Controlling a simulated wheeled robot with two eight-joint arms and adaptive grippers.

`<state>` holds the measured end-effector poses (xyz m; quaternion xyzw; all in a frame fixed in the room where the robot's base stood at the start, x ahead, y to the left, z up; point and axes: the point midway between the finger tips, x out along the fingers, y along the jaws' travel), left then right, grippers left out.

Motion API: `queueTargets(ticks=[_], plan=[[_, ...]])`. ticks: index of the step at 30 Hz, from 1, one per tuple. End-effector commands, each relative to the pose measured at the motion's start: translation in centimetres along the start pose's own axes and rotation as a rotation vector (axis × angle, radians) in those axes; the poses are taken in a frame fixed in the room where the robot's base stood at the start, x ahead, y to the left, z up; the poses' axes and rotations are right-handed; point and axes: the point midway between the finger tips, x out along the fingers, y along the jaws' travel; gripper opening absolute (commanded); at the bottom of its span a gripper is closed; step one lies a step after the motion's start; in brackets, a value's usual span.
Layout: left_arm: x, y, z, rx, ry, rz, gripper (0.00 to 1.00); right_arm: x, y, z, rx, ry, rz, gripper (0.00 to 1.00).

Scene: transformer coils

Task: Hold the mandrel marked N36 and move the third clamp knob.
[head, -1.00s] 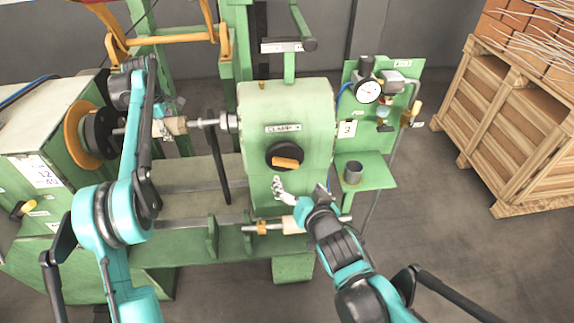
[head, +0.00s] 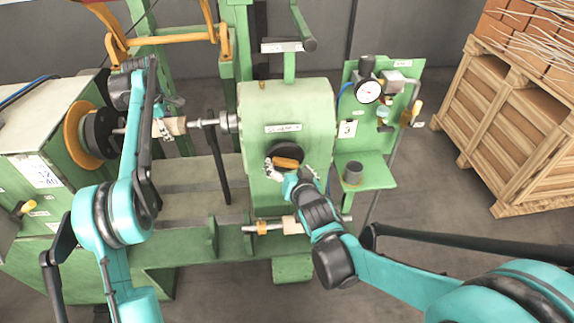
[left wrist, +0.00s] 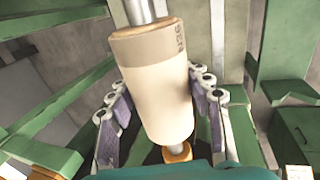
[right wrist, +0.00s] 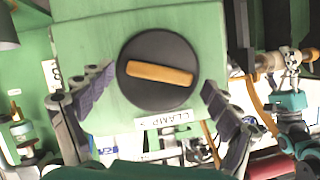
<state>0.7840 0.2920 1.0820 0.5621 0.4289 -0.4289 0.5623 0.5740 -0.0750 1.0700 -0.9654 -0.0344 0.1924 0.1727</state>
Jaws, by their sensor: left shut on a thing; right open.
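The cream mandrel (left wrist: 155,90) bears a mark that reads N36 in the left wrist view. In the head view this mandrel (head: 176,126) sits on the machine's shaft line. My left gripper (head: 163,129) is shut on it, with fingers on both sides (left wrist: 165,125). The clamp knob, a black disc (right wrist: 135,92) with an orange bar (right wrist: 158,74), is on the green housing above a CLAMP label. My right gripper (right wrist: 155,95) is open, its fingers either side of the knob with gaps. In the head view the right gripper (head: 290,172) partly hides the knob (head: 285,150).
Another pale mandrel (head: 291,226) lies on a low rail below the housing. A green panel (head: 400,85) with a gauge (head: 368,92) and a shelf holding a grey cup (head: 353,173) stands right of the housing. A wooden crate (head: 500,135) stands far right.

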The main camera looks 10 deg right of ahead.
Motion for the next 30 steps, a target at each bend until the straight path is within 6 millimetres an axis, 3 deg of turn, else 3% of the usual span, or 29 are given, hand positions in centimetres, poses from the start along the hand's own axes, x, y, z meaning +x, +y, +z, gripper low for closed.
queueTargets(ticks=[6,14,20,30], plan=[[-0.06,0.01,0.00,0.000,0.000,0.001,0.00,1.30,0.03,0.03,0.000,0.000,0.000,0.90],[-0.06,0.01,0.00,0.000,0.000,0.001,0.00,1.38,0.03,0.05,0.000,0.000,0.000,0.90],[-0.06,0.01,0.00,0.000,0.000,0.000,0.00,1.37,0.02,0.05,0.000,0.000,0.000,0.42],[-0.06,0.01,0.00,0.000,0.000,0.000,0.00,1.38,0.06,0.06,0.020,-0.001,-0.007,0.40]])
